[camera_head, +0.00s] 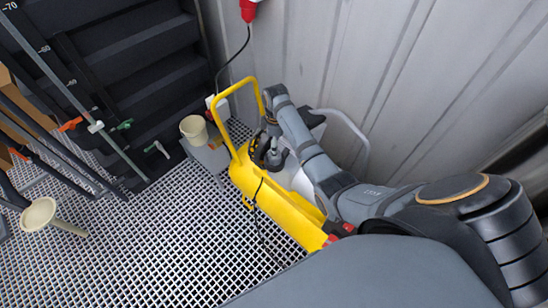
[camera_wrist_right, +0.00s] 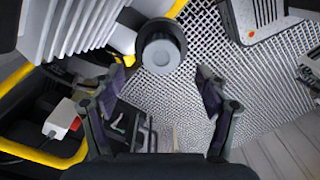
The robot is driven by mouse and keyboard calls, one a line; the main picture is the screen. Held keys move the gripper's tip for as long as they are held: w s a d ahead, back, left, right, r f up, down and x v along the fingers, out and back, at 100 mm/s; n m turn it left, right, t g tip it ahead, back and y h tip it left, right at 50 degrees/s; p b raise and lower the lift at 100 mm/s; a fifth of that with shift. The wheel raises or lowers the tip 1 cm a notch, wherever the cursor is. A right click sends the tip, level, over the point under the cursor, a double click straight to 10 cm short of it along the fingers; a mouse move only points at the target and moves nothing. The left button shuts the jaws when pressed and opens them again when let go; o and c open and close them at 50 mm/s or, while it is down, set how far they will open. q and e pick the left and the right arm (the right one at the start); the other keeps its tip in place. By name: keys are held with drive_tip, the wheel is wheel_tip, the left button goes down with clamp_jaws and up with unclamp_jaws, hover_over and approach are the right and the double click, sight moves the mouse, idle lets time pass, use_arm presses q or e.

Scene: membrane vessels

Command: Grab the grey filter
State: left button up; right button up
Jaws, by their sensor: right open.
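A short grey cylinder (camera_wrist_right: 161,50) with a paler round end shows at the top middle of the right wrist view; it looks like the grey filter. My right gripper (camera_wrist_right: 164,80) is open and empty, its two dark fingers spread to either side below the cylinder. The cylinder lies beyond the fingertips, roughly centred between them. In the head view my right arm reaches in from the right, and its gripper (camera_head: 270,153) is over the yellow cart (camera_head: 275,205). I cannot make out the cylinder there. My left gripper is not in view.
The yellow cart's handle (camera_head: 234,125) rises beside my right gripper. A white ridged part (camera_wrist_right: 75,25) is at the wrist view's upper left. The metal wall (camera_head: 400,70) is close behind; grid floor (camera_head: 160,240) is open at front left.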

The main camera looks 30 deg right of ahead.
drive_tip(key=shift+a+f+p, duration=0.1)
drive_tip(key=shift+f+p, duration=0.45)
drive_tip(key=shift+f, duration=0.35)
wheel_tip(320, 180, down, 4)
drive_tip(key=shift+s+r, duration=0.15)
drive_tip(key=shift+r, duration=0.1)
drive_tip(key=shift+f, duration=0.15)
drive_tip(key=c, duration=1.2)
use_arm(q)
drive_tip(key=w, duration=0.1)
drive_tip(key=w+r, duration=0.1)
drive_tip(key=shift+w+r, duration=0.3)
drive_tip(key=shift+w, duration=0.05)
use_arm(e)
drive_tip(key=shift+c, duration=0.2)
